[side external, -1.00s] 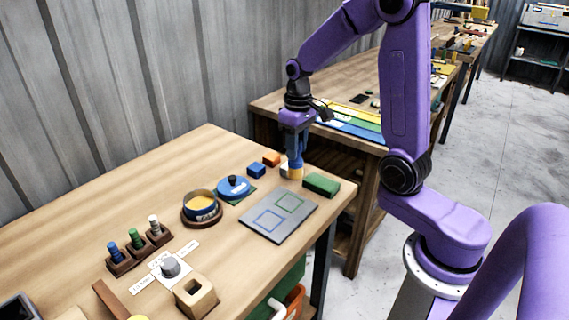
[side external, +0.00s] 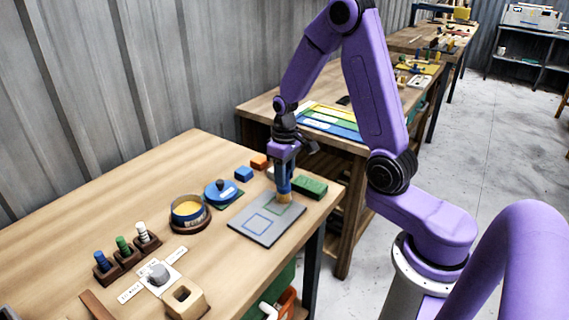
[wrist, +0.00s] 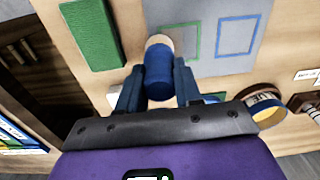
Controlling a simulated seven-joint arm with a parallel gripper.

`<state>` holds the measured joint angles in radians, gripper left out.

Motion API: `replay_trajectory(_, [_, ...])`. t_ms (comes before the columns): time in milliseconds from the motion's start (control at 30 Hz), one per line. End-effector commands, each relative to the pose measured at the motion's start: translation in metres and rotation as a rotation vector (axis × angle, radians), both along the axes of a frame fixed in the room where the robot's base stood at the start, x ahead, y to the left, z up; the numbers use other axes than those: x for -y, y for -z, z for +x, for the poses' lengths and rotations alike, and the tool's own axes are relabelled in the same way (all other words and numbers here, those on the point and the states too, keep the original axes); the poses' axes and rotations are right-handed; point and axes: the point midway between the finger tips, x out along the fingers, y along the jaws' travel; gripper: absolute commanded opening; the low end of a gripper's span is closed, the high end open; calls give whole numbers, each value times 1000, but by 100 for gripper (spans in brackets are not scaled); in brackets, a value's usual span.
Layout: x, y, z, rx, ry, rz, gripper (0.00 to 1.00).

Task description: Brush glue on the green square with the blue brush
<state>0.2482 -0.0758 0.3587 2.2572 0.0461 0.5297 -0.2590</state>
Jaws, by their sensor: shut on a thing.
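My gripper (side external: 284,170) is shut on the blue brush (side external: 284,184), held upright with its pale bristle end down. The bristles are at the far part of the grey board (side external: 250,229), by the green square outline (side external: 291,207); I cannot tell whether they touch. In the wrist view the brush (wrist: 159,78) sits between both fingers, its pale tip just left of the green outline (wrist: 189,48). The blue square outline (wrist: 238,36) lies beside the green one. An open dark blue tin (side external: 188,218) holds yellow glue (side external: 187,208) left of the board.
A green block (side external: 312,187) lies close right of the brush.

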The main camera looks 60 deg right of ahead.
Motion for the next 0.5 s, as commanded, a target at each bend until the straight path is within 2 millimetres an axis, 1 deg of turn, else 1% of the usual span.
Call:
replay_trajectory(33, [-7,-4,0,1,-5,0,0])
replay_trajectory(200, [-23,1,0,-1,-4,0,0])
replay_trajectory(500, [-50,0,0,0,-5,0,0])
